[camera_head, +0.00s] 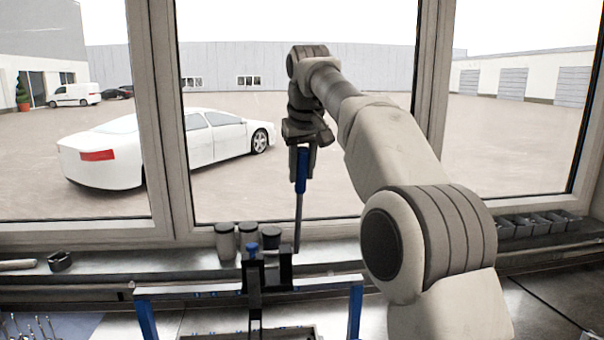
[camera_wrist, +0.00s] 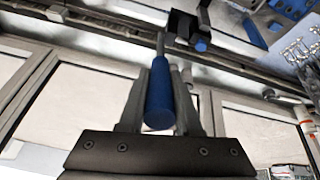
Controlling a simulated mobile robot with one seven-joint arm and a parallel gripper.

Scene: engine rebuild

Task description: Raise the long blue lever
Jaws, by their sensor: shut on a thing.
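The long blue lever (camera_head: 300,182) has a blue grip and a thin dark shaft. It stands nearly upright in the head view, its shaft running down to a black bracket (camera_head: 285,268) on the bench. My gripper (camera_head: 301,158) is above it in the head view, shut on the blue grip. In the wrist view the blue grip (camera_wrist: 160,100) lies between my two fingers, with the shaft pointing away toward the black bracket. The shaft's lower end is hard to make out.
A short blue knob (camera_head: 252,248) stands close to the lever's left on the black bracket. Several grey cylinders (camera_head: 226,240) stand behind it on the sill. A frame with blue legs (camera_head: 355,308) is in front. Dark bins (camera_head: 530,224) are at right. Windows rise behind.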

